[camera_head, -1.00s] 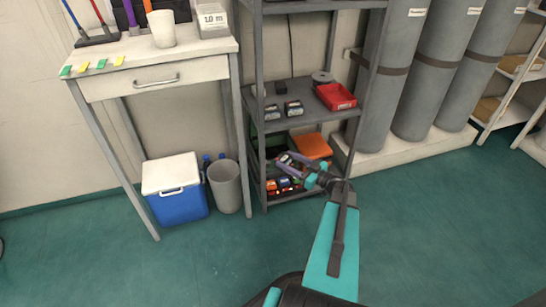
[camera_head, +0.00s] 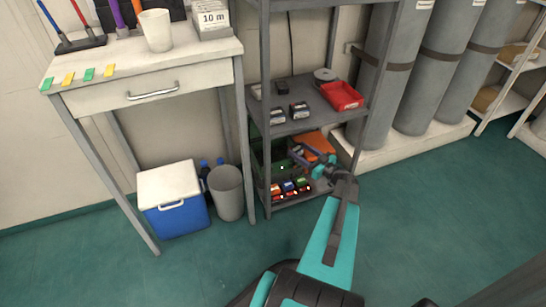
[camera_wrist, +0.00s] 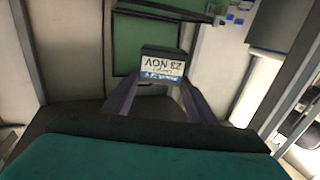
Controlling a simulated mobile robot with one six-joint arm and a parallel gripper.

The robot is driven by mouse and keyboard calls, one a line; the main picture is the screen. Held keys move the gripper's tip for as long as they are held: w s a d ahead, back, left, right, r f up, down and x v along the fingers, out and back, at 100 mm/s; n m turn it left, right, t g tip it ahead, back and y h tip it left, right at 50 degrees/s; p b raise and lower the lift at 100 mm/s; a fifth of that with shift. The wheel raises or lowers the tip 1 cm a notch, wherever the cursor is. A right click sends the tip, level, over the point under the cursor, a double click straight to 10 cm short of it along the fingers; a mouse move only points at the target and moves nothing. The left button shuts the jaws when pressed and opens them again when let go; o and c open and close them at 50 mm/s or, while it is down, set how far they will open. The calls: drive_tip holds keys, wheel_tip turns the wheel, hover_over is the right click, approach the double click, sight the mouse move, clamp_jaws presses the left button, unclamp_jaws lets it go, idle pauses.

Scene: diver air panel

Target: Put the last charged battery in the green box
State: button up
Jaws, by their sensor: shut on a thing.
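My gripper (camera_head: 309,155) is at the lower part of the grey shelf rack, above the bottom shelf. In the wrist view its two fingers are shut on a dark battery (camera_wrist: 163,56) with a white and blue label that reads "23 NOV" upside down. The green box (camera_head: 257,152) is at the left of the lower rack, partly hidden by the rack post and shelf. A green surface (camera_wrist: 140,45) shows just beyond the battery in the wrist view; I cannot tell which part of the box it is.
Several coloured units with red lights (camera_head: 290,188) line the bottom shelf's front. An orange object (camera_head: 317,144) is behind my gripper. The shelf above holds dark batteries (camera_head: 299,110) and a red tray (camera_head: 341,95). A grey bin (camera_head: 227,192) and blue cooler (camera_head: 177,218) stand left.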

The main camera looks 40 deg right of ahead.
drive_tip(key=shift+w, duration=0.1)
drive_tip(key=shift+w+d, duration=0.1)
drive_tip(key=shift+w, duration=0.05)
drive_tip(key=shift+w+d+f, duration=0.1)
drive_tip(key=shift+w+d, duration=0.05)
drive_tip(key=shift+w, duration=0.1)
drive_tip(key=w+d+f+b, duration=0.1)
drive_tip(key=w+d+b, duration=0.4)
drive_tip(key=w, duration=0.7)
drive_tip(key=shift+d, duration=0.65)
drive_tip(key=shift+w, duration=0.1)
drive_tip(key=f+b, duration=0.2)
drive_tip(key=w+f+b, duration=0.1)
drive_tip(key=shift+w+d+f, duration=0.1)
drive_tip(key=shift+d+f, duration=0.2)
drive_tip(key=shift+f, duration=0.05)
